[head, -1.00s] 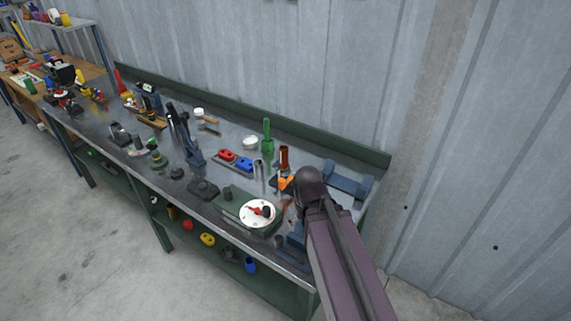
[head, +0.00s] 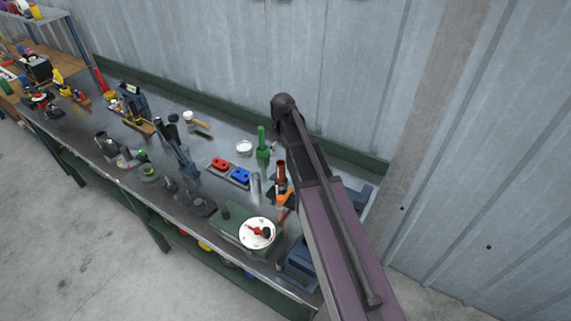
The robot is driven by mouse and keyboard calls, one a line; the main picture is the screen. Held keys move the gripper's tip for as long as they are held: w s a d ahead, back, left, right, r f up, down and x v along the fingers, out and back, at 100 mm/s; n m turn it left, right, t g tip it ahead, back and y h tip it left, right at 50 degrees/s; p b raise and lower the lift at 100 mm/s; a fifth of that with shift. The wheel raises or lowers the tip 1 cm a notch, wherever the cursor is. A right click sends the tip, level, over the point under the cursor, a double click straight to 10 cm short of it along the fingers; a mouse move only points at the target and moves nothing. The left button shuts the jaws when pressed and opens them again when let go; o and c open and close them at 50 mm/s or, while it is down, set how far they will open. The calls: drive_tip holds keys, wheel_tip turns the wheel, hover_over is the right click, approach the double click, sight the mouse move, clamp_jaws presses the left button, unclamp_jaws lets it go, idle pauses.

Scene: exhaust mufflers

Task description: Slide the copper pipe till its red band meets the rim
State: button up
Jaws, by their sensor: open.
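A copper-brown upright tube (head: 281,173) stands on the metal workbench (head: 222,143), just left of my arm in the head view. It looks like the copper pipe, but it is small and I cannot make out a red band or a rim on it. An orange piece (head: 286,198) lies close in front of it, next to my arm. My arm reaches up from the lower right, with its dark joint over the back of the bench. My gripper does not show; it may be hidden behind the arm.
A green upright tool (head: 262,148), a tray with red and blue parts (head: 240,176), and a white dial on a green box (head: 257,233) stand nearby. Dark blue blocks (head: 300,262) sit at the right front. A corrugated wall (head: 330,60) rises behind the bench.

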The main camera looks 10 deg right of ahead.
sight(281, 174)
drive_tip(key=shift+w+a+r, duration=0.1)
drive_tip(key=shift+w+r, duration=0.1)
drive_tip(key=shift+w, duration=0.35)
drive_tip(key=shift+w+a+r, duration=0.1)
drive_tip(key=shift+w+r, duration=0.1)
drive_tip(key=shift+w, duration=0.3)
drive_tip(key=shift+a, duration=0.1)
drive_tip(key=shift+f, duration=0.15)
wheel_tip(281, 174, down, 14)
drive_tip(key=b, duration=1.3)
drive_tip(key=shift+r+b, duration=0.25)
drive_tip(key=shift+b, duration=0.1)
drive_tip(key=shift+c, duration=0.2)
clamp_jaws()
drive_tip(key=shift+f+b, duration=0.8)
